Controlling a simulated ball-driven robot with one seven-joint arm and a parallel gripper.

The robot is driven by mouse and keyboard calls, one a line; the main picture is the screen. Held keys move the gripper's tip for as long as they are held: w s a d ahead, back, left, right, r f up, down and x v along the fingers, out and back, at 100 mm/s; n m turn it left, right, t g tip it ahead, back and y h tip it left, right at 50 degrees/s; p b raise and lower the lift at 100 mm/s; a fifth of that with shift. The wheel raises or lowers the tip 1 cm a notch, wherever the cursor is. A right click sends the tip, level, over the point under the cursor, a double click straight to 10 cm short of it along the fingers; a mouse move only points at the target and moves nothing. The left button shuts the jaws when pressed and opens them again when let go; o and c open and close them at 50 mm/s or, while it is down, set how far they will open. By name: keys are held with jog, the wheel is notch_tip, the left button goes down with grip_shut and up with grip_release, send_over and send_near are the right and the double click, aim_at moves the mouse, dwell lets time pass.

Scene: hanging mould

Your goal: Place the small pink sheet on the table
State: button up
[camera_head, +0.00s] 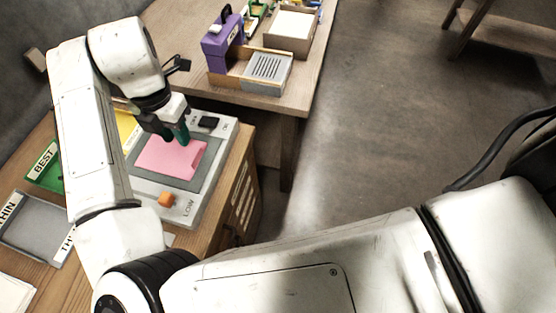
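The small pink sheet (171,159) lies on the dark grey pad of a light grey device (209,197). Its right edge shows a lighter folded or raised strip. My gripper (175,136) points down over the sheet's far edge, its dark green fingertips apart with a gap between them. It appears open, with nothing clearly held. Whether the fingertips touch the sheet cannot be told. The wooden table (238,160) carries the device.
The device has an orange knob (166,199) and a black switch (208,122). A grey tray (36,228), a green "BEST" tray (45,168) and a yellow piece (127,128) lie left. Another table (262,101) behind holds a purple box (221,44) and wooden trays.

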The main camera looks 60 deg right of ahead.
jog(key=s+d+f+m+t+h, duration=0.1)
jog(key=s+d+m+h, duration=0.15)
jog(key=d+m, duration=0.45)
jog(key=s+d+f+m+t+h, duration=0.1)
jog(key=s+d+m+h, duration=0.15)
jog(key=d, duration=0.95)
jog(key=s+f+m, duration=0.6)
jog(key=s, duration=0.3)
jog(key=s+a+f+m+y, duration=0.2)
jog(key=s+a+f+m, duration=0.1)
jog(key=s, duration=0.4)
jog(key=s+a+f+m+g+y, duration=0.1)
jog(key=s+a+f+m+y, duration=0.1)
jog(key=s+a+f, duration=0.4)
jog(key=s+a+m, duration=0.1)
jog(key=s+a, duration=0.1)
jog(key=shift+s+a+m+y, duration=0.15)
jog(key=shift+s+m+y, duration=0.15)
jog(key=shift+m+y, duration=0.1)
